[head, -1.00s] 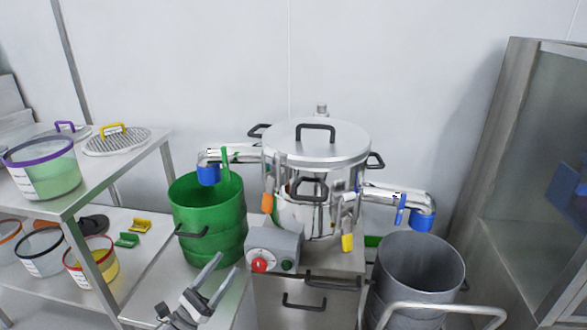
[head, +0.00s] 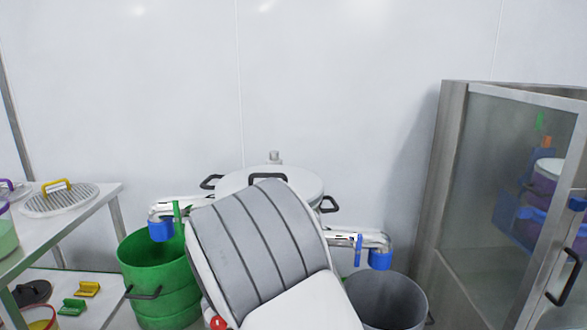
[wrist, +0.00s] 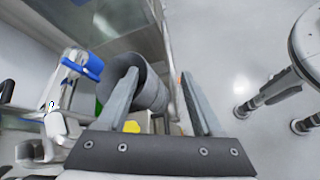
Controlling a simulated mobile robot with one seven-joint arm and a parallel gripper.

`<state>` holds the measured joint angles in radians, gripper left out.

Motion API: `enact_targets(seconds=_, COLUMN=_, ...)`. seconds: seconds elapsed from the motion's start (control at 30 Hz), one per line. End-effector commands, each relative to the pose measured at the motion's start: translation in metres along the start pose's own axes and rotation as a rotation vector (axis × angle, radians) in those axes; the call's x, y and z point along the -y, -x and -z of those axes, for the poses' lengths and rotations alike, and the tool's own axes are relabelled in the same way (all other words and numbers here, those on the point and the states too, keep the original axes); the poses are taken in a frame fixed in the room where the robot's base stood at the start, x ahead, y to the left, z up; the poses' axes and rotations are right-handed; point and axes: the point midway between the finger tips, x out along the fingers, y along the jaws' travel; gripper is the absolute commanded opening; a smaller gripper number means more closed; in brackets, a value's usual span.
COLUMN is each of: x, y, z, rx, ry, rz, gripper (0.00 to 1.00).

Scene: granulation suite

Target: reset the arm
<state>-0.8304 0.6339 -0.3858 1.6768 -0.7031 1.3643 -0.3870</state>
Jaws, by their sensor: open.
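My gripper (wrist: 160,74) shows in the wrist view with its two fingers spread apart and nothing between them. Past the fingers, a grey bin (wrist: 152,92) appears, with pale floor to the right. In the head view, my own arm's large grey and white links rise in front of the lidded steel machine (head: 230,184) and hide most of its body. My gripper is not visible in the head view.
A green bin (head: 160,265) stands left of the machine and a grey bin (head: 385,300) right of it. A steel cabinet (head: 450,180) with a glazed front stands at the right. A steel table (head: 95,203) with a sieve (head: 58,201) is at the left.

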Motion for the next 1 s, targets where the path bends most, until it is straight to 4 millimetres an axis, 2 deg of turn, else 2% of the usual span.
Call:
enact_targets(seconds=0.03, x=0.002, y=-0.005, z=-0.015, rx=-0.044, ry=-0.045, rz=0.051, gripper=0.68)
enact_targets(seconds=0.1, x=0.008, y=-0.011, z=-0.031, rx=-0.104, ry=-0.103, rz=0.115, gripper=0.68)
enact_targets(seconds=0.37, x=0.034, y=-0.021, z=-0.089, rx=-0.313, ry=-0.342, rz=0.323, gripper=0.68)
enact_targets(seconds=0.7, x=0.077, y=-0.014, z=-0.153, rx=-0.560, ry=-0.686, rz=0.520, gripper=0.68)
enact_targets(seconds=1.0, x=0.118, y=-0.001, z=-0.195, rx=-0.743, ry=-1.006, rz=0.622, gripper=0.68)
